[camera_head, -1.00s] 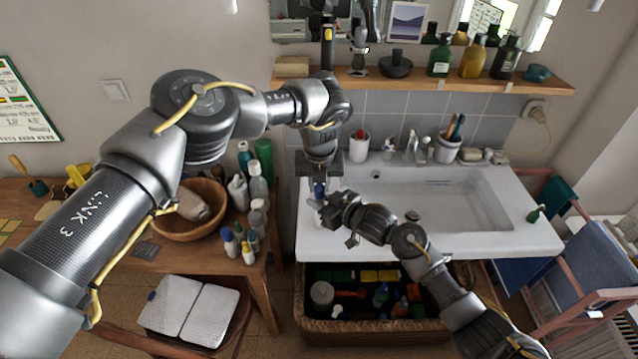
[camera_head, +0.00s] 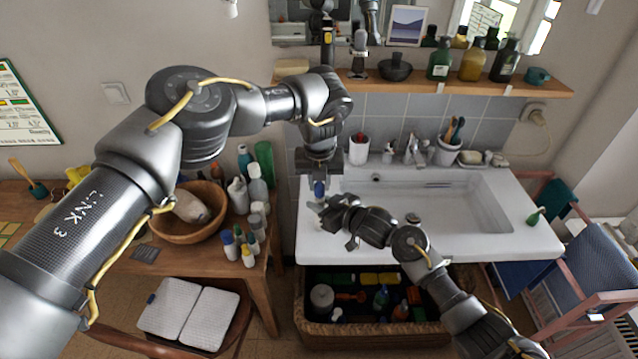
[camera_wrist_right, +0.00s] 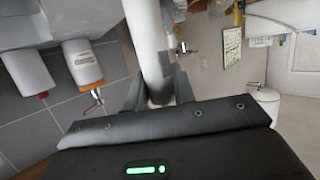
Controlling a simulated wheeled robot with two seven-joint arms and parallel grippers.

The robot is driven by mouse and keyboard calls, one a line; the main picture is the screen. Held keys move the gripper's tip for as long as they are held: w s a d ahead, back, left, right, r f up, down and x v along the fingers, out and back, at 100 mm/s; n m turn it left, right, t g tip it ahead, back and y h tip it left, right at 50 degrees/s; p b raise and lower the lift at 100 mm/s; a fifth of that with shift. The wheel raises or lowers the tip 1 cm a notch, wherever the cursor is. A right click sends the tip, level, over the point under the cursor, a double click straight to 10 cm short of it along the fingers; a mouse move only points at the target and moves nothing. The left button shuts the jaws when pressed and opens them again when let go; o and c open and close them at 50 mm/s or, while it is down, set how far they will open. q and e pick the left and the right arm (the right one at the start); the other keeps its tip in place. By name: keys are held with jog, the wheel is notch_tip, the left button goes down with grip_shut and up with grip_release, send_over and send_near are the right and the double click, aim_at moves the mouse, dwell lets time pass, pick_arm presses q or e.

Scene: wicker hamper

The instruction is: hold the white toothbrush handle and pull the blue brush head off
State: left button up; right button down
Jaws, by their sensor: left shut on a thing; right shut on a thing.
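The blue brush head (camera_head: 319,189) shows small in the head view, just below my left gripper (camera_head: 319,178), which points down over the sink's left front area and is shut on it. My right gripper (camera_head: 327,206) comes in from the lower right, close below the blue head. In the right wrist view, the white toothbrush handle (camera_wrist_right: 147,42) stands between the fingers of my right gripper (camera_wrist_right: 160,92), which is shut on it. The handle runs up out of that view. Whether the head and handle still touch is too small to tell.
The white sink (camera_head: 440,240) lies under both grippers. A wicker hamper (camera_head: 375,338) with several items stands below it. Several bottles (camera_head: 256,188) and a wooden bowl (camera_head: 180,232) are on the table at left. A shelf (camera_head: 460,84) runs behind.

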pick_arm(q)
jog(key=shift+r, duration=0.85)
dwell(0.3)
jog(key=shift+r, duration=0.65)
jog(key=shift+r, duration=0.1)
jog(key=shift+r, duration=1.6)
pick_arm(e)
jog(key=c, duration=1.1)
grip_release()
pick_arm(q)
jog(key=shift+r, duration=0.1)
pick_arm(e)
jog(key=shift+r, duration=0.1)
